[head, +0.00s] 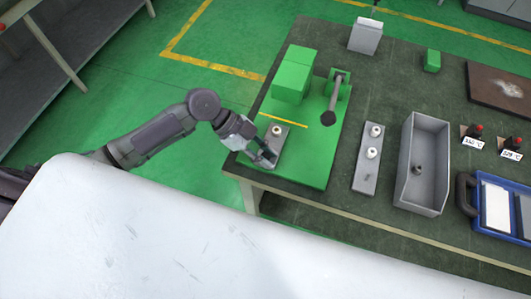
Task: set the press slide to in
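The green press (293,75) stands on a flat green base (315,160) near the left end of the dark table. Its lever (333,98) has a dark knob at the end. A grey slide plate (281,146) with a small light peg (276,130) lies on the base, in front of the press block and apart from it. My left gripper (266,158) is at the near left end of this plate and hides part of it. Whether its fingers touch or hold the plate is too small to tell. My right gripper is not in view.
A second grey plate (363,178) with light pegs lies right of the base, then a grey open bin (434,152) holding a small part. A blue case (465,200) is at the right edge. A green block (432,61) and a white-grey box (366,37) stand farther back.

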